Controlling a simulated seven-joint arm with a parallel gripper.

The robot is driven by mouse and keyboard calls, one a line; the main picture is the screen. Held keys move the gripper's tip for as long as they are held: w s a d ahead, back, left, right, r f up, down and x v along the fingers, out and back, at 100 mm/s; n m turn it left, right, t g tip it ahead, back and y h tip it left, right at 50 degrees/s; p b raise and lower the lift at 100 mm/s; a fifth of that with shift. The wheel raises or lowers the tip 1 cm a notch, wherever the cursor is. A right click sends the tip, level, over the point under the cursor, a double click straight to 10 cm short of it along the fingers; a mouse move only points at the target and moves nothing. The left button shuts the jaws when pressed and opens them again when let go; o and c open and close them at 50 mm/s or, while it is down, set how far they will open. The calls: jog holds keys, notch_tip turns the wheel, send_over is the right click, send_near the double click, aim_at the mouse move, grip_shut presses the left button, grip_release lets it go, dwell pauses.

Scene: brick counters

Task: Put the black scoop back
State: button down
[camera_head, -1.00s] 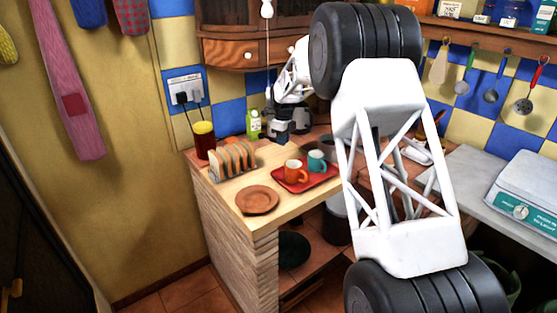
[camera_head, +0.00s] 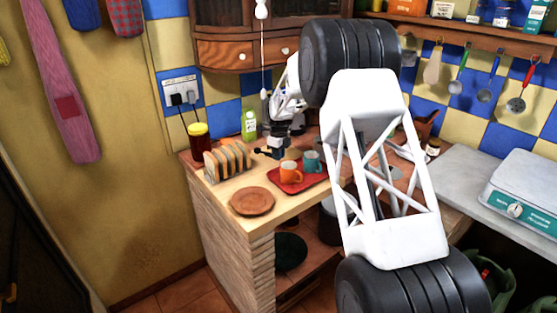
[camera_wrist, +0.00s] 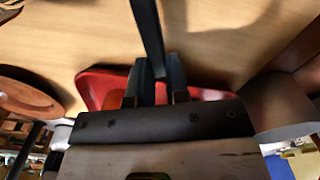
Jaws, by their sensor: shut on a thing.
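My gripper (camera_head: 274,150) is low over the wooden counter, just behind the orange cup in the head view. In the wrist view its dark fingers (camera_wrist: 157,82) are shut on a long black strip, which looks like part of the black scoop (camera_wrist: 148,35). The strip runs up the picture from between the fingers, over bare wood. The rest of the scoop is hidden or too small to tell apart from my gripper in the head view. I cannot tell whether it touches the counter.
The red tray (camera_head: 312,181) holds an orange cup (camera_head: 290,173) and a teal cup (camera_head: 312,161). A toast rack (camera_head: 229,162), brown plate (camera_head: 252,201), dark red jar (camera_head: 199,144) and green bottle (camera_head: 249,125) stand around. Utensils hang on the right wall, including a skimmer (camera_head: 517,102).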

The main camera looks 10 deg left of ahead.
jog(key=shift+f, duration=1.15)
jog(key=shift+f, duration=0.1)
jog(key=c, duration=1.1)
grip_release()
notch_tip(320, 180, up, 12)
jog(key=shift+d+r, duration=0.1)
jog(key=shift+r, duration=0.1)
